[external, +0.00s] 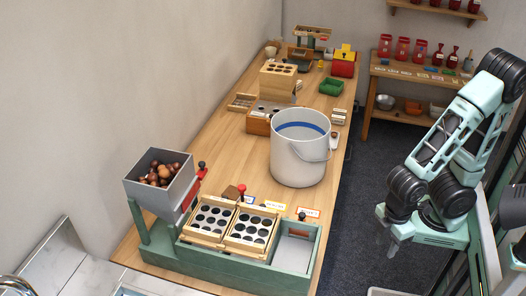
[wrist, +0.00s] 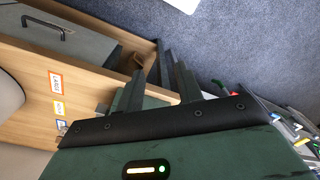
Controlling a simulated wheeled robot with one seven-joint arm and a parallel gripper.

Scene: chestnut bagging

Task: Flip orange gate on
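An orange-edged label (external: 308,212) stands at the right end of a row of labels behind the green fixture (external: 200,256). A black knob (external: 302,216) sits just in front of it, above a grey plate (external: 292,250) in the fixture's right bay. I cannot tell for certain which part is the orange gate or how it is set. The orange label (wrist: 55,82) also shows at the left of the wrist view. My gripper (external: 386,230) hangs over the floor to the right of the table, apart from the fixture. In the wrist view my gripper (wrist: 154,66) is open and empty.
A grey hopper of chestnuts (external: 160,175) stands at the fixture's left end, with two wooden hole trays (external: 229,226) between it and the grey plate. A white bucket (external: 300,160) stands behind on the table. Carpet (external: 365,215) lies clear along the table's right edge.

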